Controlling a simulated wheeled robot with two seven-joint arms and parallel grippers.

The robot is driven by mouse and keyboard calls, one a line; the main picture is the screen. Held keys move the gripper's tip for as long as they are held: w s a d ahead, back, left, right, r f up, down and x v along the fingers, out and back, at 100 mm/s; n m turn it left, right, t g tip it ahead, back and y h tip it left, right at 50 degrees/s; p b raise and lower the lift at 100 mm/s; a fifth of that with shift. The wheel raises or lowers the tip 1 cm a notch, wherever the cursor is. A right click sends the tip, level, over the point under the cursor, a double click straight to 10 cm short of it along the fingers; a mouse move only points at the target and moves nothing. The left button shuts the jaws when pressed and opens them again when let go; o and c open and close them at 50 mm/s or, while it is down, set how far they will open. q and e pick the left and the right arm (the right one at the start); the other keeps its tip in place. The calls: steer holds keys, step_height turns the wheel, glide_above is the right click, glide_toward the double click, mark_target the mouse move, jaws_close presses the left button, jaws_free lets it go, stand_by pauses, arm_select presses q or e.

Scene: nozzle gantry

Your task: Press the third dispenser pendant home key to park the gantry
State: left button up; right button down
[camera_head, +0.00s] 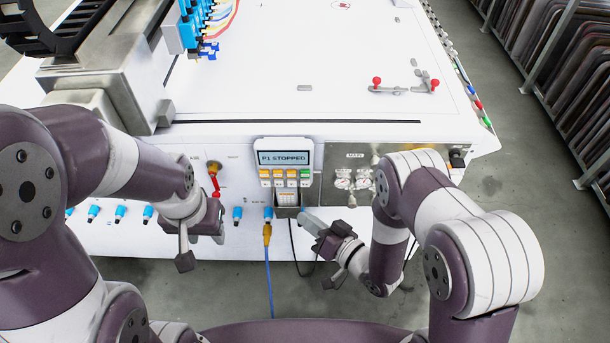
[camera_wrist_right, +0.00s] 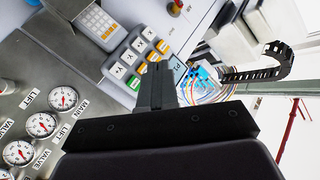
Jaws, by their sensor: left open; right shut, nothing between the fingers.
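The pendant (camera_head: 291,150) is a white box on the front of the machine, with its display reading "P1 STOPPED". My left gripper (camera_head: 217,230) is open, left of the pendant.
A gauge panel (camera_head: 345,158) is right of the pendant; gauges (camera_wrist_right: 42,125) fill the wrist view's left. A red-knobbed switch (camera_head: 213,170) is to the left. A white keypad (camera_wrist_right: 97,20) adjoins the pendant. A blue cable (camera_head: 268,270) and black cable hang below.

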mark_target(305, 174)
steer(key=w+b, duration=0.2)
steer(key=w, duration=0.7)
stand_by(2.0)
steer(key=shift+w+b, duration=0.35)
steer(key=shift+w, duration=0.05)
